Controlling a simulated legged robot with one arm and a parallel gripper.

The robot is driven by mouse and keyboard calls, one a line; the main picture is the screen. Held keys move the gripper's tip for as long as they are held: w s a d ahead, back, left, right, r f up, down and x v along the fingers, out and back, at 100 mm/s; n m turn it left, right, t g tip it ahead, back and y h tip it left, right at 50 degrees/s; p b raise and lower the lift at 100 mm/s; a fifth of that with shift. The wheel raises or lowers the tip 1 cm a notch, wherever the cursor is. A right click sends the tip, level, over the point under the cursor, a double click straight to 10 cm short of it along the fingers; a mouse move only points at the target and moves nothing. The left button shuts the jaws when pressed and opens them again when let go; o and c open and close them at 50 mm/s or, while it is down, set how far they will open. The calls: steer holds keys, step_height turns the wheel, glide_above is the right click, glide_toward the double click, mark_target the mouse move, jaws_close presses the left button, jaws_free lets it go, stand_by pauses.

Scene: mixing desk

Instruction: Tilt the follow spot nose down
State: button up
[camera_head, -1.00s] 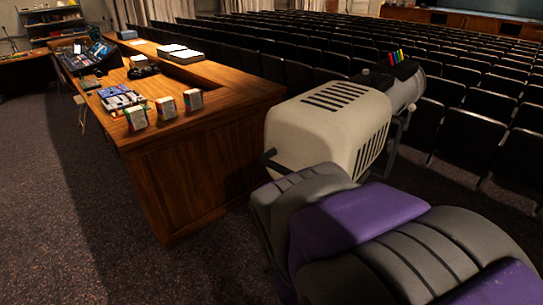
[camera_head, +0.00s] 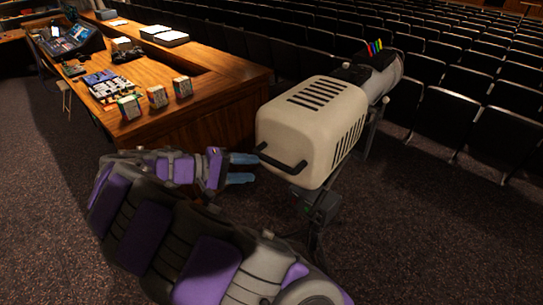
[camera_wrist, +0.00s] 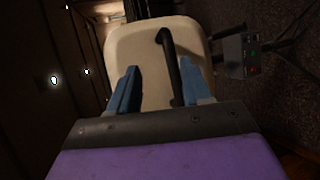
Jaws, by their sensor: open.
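The follow spot (camera_head: 312,115) is a cream, vented housing with a grey barrel at its far end, on a dark stand. A black bar handle (camera_head: 284,163) sticks out from its near end. My gripper (camera_head: 246,170) is just left of this handle, its blue fingers apart and pointing at it. In the wrist view, the follow spot's cream rear (camera_wrist: 150,50) fills the middle. The handle (camera_wrist: 173,65) runs down between my gripper's fingers (camera_wrist: 160,95), closer to the right one. I cannot tell whether they touch it.
A dark control box (camera_head: 318,205) with small lights hangs on the stand below the housing. The wooden desk (camera_head: 215,115) with consoles and several card stacks stands to the left. Rows of seats (camera_head: 490,125) lie behind. Carpet (camera_head: 440,240) is free at right.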

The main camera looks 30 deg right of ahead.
mark_target(269, 163)
steer(key=w+a+f+n+t+h+p, duration=0.1)
steer(key=w+a+f+n+t+p, duration=0.1)
steer(key=w+a, duration=0.35)
steer(key=shift+t, duration=0.3)
steer(key=x, duration=0.5)
steer(key=s+x, duration=0.1)
steer(key=x, duration=0.4)
steer(key=p+x, duration=0.1)
steer(key=x, duration=0.5)
steer(key=shift+s+d, duration=0.15)
steer(key=shift+s, duration=0.15)
steer(key=c, duration=0.3)
jaws_close()
